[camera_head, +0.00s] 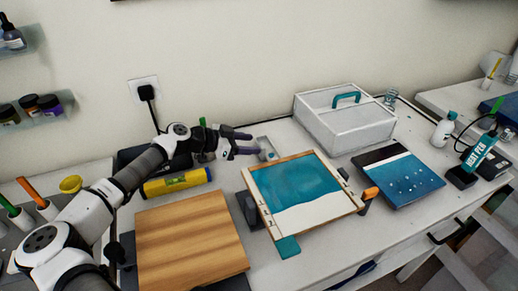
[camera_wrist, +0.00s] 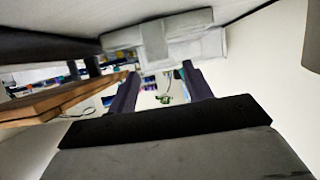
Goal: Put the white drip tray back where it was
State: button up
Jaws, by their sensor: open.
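My gripper (camera_head: 244,143) is open and empty, reaching right above the back of the table, behind the framed panel. Its two dark fingers also show in the wrist view (camera_wrist: 159,74), apart with nothing between them. I cannot make out the white drip tray for certain. A small pale grey, tray-like piece (camera_head: 266,149) lies just right of the fingertips, partly hidden behind the frame; I cannot tell whether it is the drip tray. The wood-framed panel (camera_head: 302,192), teal and white, lies tilted at the middle of the table.
A white caddy with a teal handle (camera_head: 343,123) stands at the back; it also shows in the wrist view (camera_wrist: 180,42). The front right table top is clear.

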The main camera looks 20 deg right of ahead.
jog(key=b+v, duration=0.1)
jog(key=v, duration=0.6)
jog(key=shift+a+b, duration=0.25)
jog(key=shift+b, duration=0.15)
jog(key=shift+r, duration=0.1)
jog(key=shift+s, duration=0.15)
